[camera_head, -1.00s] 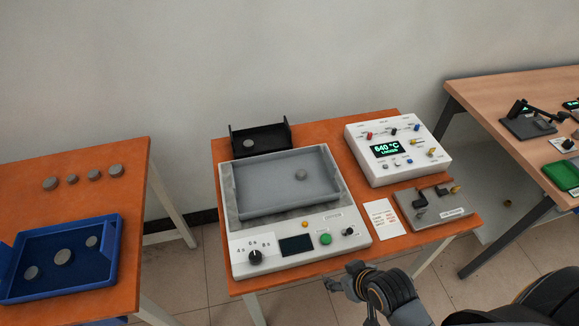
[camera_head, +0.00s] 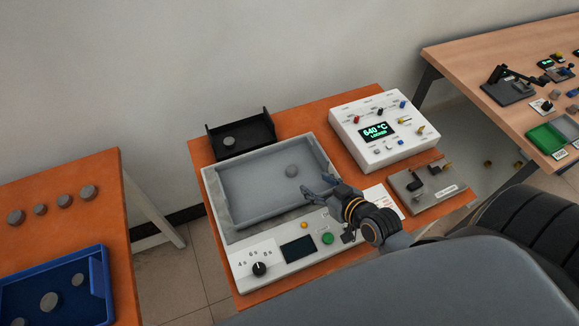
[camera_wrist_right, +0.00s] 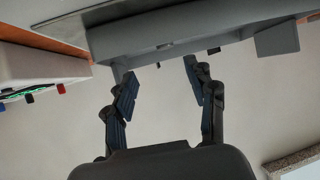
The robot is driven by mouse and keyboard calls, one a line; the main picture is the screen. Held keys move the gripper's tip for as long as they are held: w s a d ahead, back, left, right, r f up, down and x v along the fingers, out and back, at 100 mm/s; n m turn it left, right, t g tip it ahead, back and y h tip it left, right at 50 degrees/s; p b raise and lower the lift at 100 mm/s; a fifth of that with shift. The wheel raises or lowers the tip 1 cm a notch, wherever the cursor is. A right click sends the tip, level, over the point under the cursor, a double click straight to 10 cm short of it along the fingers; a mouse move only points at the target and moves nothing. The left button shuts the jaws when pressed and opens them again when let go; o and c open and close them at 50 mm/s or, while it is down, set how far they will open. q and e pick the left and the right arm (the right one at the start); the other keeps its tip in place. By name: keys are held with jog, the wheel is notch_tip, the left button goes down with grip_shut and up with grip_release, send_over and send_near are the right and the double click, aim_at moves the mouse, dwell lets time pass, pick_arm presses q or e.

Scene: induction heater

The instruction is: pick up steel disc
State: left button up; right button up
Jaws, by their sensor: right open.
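A steel disc (camera_head: 291,171) lies in the grey tray (camera_head: 240,215) on the white heater unit (camera_head: 222,255). Another disc (camera_head: 229,141) lies in the small black tray (camera_head: 268,132) behind it. My right gripper (camera_head: 318,191) is open and empty, above the tray's right front edge and just in front of the disc there. In the wrist view its two fingers (camera_wrist_right: 160,82) stand apart, with the grey tray (camera_wrist_right: 200,30) beyond them. My left gripper is out of view.
A white control box (camera_head: 385,140) reading 640 °C stands right of the heater. A grey plate with fittings (camera_head: 412,190) lies in front of it. The left table holds several discs (camera_head: 64,200) and a blue tray (camera_head: 98,262) with more discs.

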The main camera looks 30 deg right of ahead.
aim_at(293, 170)
jog(key=x, duration=0.4)
jog(key=shift+w, duration=0.15)
jog(key=shift+w+a+f, duration=0.1)
jog(key=shift+w+f, duration=0.1)
jog(key=shift+w, duration=0.3)
jog(key=x, duration=0.2)
jog(key=a+p+x, duration=0.1)
jog(key=x, duration=0.1)
jog(key=shift+w+r+p, duration=0.1)
jog(key=shift+w+p, duration=0.15)
jog(key=shift+p, duration=0.05)
jog(key=shift+w, duration=0.25)
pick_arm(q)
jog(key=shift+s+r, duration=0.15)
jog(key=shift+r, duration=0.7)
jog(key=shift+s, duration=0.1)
pick_arm(e)
jog(key=shift+s, duration=0.15)
jog(key=shift+c, duration=0.4)
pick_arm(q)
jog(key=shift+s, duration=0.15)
pick_arm(e)
grip_shut()
